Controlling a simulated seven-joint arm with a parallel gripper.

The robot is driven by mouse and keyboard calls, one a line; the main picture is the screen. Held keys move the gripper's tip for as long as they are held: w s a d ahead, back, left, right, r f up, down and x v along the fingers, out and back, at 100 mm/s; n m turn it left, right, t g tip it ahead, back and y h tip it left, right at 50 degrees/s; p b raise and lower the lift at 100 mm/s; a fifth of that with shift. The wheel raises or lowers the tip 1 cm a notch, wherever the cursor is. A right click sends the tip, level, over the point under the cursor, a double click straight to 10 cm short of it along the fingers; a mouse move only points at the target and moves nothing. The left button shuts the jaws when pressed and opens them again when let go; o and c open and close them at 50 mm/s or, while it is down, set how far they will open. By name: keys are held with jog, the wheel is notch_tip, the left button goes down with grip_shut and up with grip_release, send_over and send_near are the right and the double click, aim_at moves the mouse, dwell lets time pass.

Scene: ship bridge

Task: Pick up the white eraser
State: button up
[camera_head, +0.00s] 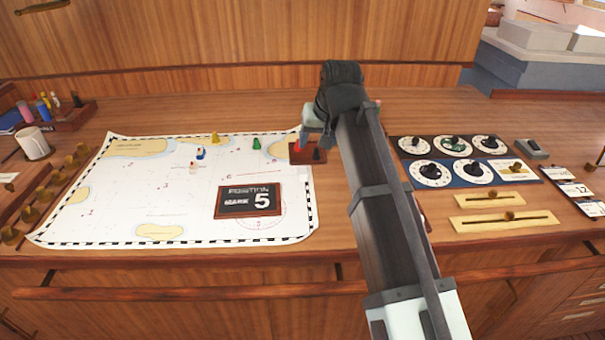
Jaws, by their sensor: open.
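I cannot make out a white eraser for certain. A small grey block with a paler edge (532,149) lies on the counter right of the dial panels; I cannot tell if it is an eraser. My arm reaches up from the lower right, and my gripper (309,138) is at its far end, above the right edge of the chart. The gripper is open, its fingers small and partly hidden by my wrist. I see nothing held in it. Just below it is a small dark red wooden stand (306,154) with a red piece. My arm hides the counter behind it.
Dial panels (456,172) and brass sliders (505,220) are right of my arm. A white mug (33,143) and pen tray (73,114) stand at left. The back counter strip is clear.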

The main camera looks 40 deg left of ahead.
aim_at(303, 170)
jog(key=shift+s+x, duration=0.2)
jog(key=shift+x, duration=3.25)
jog(key=shift+s+x, duration=0.15)
jog(key=shift+x, duration=3.3)
jog(key=shift+a, duration=0.1)
jog(key=shift+c, duration=0.4)
grip_shut()
